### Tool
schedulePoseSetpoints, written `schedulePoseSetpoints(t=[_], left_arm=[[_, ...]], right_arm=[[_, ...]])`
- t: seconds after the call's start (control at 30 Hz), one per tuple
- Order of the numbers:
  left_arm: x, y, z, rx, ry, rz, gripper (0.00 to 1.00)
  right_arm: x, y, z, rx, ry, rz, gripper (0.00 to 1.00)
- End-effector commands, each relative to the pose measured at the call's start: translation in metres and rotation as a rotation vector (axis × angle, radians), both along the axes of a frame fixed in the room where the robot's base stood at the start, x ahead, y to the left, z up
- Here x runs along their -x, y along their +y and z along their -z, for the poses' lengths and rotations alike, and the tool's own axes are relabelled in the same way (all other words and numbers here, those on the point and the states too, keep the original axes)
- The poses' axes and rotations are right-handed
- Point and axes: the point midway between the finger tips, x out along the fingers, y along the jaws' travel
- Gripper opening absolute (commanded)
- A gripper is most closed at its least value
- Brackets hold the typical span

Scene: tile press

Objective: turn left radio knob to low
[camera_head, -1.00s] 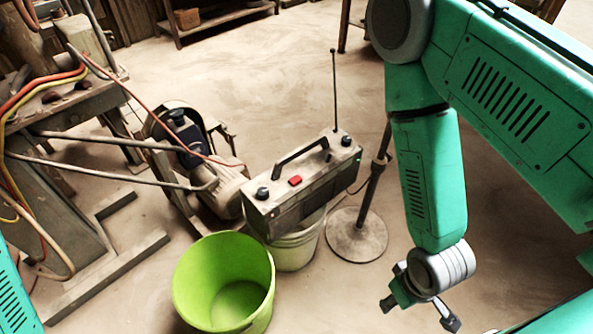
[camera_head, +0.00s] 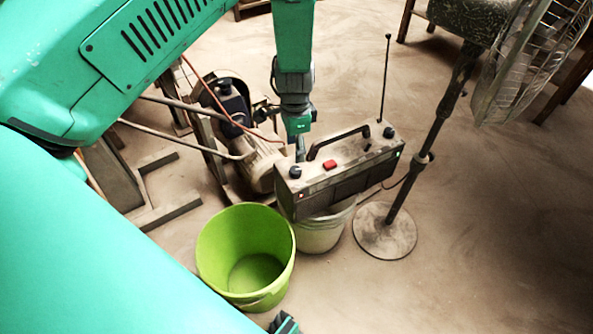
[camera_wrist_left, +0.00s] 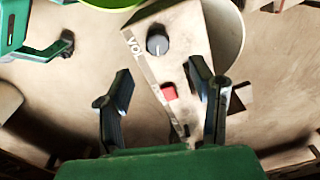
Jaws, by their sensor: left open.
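The grey radio (camera_head: 345,172) has a dark left knob (camera_head: 295,172), a dark right knob (camera_head: 388,132) and a red button (camera_head: 330,164) on top. My left gripper (camera_head: 300,148) points down at the radio's far edge, beside the left knob. In the left wrist view its open, empty fingers (camera_wrist_left: 160,82) stand apart over the radio top (camera_wrist_left: 178,58). The knob marked VOL (camera_wrist_left: 157,45) lies just beyond the fingertips; its white mark points down in that picture. My right gripper (camera_head: 285,323) barely shows at the bottom edge, and part of it shows in the wrist view (camera_wrist_left: 62,45).
The radio rests on a pale bucket (camera_head: 322,234). A green bucket (camera_head: 215,262) stands in front. A fan (camera_head: 515,65) on a stand rises at the right, a motor (camera_head: 262,165) sits behind left. The thin aerial (camera_head: 385,80) stands upright.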

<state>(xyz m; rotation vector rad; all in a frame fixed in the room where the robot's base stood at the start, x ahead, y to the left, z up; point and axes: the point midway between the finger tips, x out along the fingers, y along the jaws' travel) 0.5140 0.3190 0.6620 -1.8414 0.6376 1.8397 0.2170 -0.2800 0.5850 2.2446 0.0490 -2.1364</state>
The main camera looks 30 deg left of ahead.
Motion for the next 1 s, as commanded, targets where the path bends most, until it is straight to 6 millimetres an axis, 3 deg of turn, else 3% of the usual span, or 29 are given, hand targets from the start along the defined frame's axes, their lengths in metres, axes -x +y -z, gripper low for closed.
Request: schedulePoseSetpoints(t=[0.03, 0.2, 0.4, 0.87, 1.0], left_arm=[[0.001, -0.001, 0.015, -0.002, 0.004, 0.001, 0.49], [0.001, -0.002, 0.05, -0.002, 0.003, 0.001, 0.49], [0.001, -0.001, 0.079, -0.003, 0.001, 0.001, 0.49], [0.001, -0.001, 0.089, -0.003, 0.0, 0.001, 0.49], [0.001, -0.001, 0.089, -0.003, 0.0, 0.001, 0.0]], right_arm=[[0.0, 0.0, 0.006, 0.0, 0.0, 0.0, 0.4], [0.0, 0.0, 0.015, 0.0, 0.0, 0.0, 0.4], [0.0, 0.0, 0.021, 0.0, 0.0, 0.001, 0.4], [0.0, 0.0, 0.023, 0.0, 0.0, 0.001, 0.4], [0.0, 0.0, 0.023, 0.0, 0.0, 0.001, 0.4]])
